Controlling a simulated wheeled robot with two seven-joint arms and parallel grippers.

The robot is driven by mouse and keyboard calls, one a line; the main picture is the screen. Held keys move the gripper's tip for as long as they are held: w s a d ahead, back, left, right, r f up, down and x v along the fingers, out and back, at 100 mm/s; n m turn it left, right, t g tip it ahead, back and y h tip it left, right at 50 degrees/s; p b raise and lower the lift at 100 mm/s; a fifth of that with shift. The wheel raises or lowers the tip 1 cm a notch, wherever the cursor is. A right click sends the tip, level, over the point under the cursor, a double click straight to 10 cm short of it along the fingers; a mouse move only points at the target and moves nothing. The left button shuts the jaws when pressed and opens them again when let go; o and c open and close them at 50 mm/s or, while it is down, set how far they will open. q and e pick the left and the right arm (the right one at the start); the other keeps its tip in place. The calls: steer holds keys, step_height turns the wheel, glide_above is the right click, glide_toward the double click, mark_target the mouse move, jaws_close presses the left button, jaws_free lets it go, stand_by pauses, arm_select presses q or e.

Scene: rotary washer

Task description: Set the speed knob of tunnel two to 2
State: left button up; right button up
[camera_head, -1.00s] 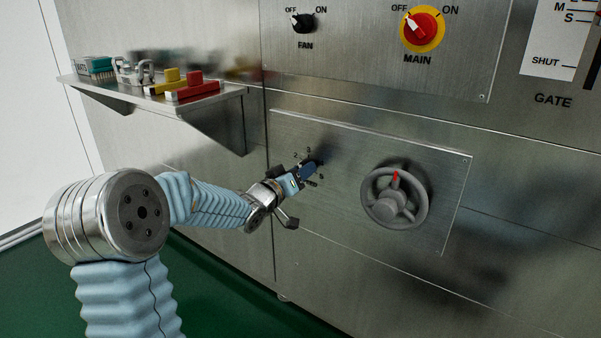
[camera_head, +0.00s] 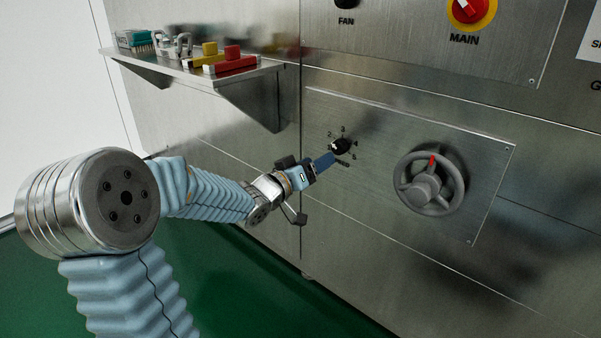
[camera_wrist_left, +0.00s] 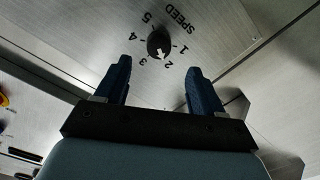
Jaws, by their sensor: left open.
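The black speed knob (camera_head: 341,147) sits on a steel panel, ringed by printed numbers. In the left wrist view the knob (camera_wrist_left: 158,42) shows upside down under the word SPEED, and its white mark points toward the 2. No tunnel label is readable. My left gripper (camera_head: 327,163) is just in front of the knob, at its lower left in the head view. In the left wrist view my left gripper (camera_wrist_left: 159,66) is open and empty, its blue fingers apart on either side of the knob's position, with the knob beyond the tips. My right gripper is not in view.
A grey handwheel (camera_head: 429,184) with a red mark stands out to the right of the knob. A steel shelf (camera_head: 232,80) with padlocks and coloured blocks juts out at upper left. The red and yellow MAIN switch (camera_head: 470,10) is above.

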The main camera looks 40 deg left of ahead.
arm_select(q)
steer(key=s, duration=0.6)
steer(key=shift+a, duration=0.2)
steer(key=w+d+f+g+p, duration=0.1)
steer(key=d+f+g, duration=0.25)
steer(key=f, duration=0.45)
steer(key=d+f+g+h+p, duration=0.1)
steer(key=d+f+g, duration=0.1)
steer(key=d+f, duration=0.5)
steer(key=w+d+f+g+p, duration=0.1)
steer(key=d+f+g, duration=0.2)
steer(key=f, duration=0.7)
steer(key=s+d+f+m+g+h+p, duration=0.1)
steer(key=s+d+f+g, duration=0.3)
steer(key=s+d+f, duration=0.3)
steer(key=s+d+f+m+g+p, duration=0.1)
steer(key=s+d+f+m+g, duration=0.1)
steer(key=s+d+f+g, duration=0.2)
steer(key=s+d+f, duration=0.3)
steer(key=s+f, duration=0.2)
steer(key=s, duration=0.3)
steer(key=shift+g+h, duration=0.35)
steer(key=shift+h, duration=0.05)
steer(key=shift+w+a, duration=0.1)
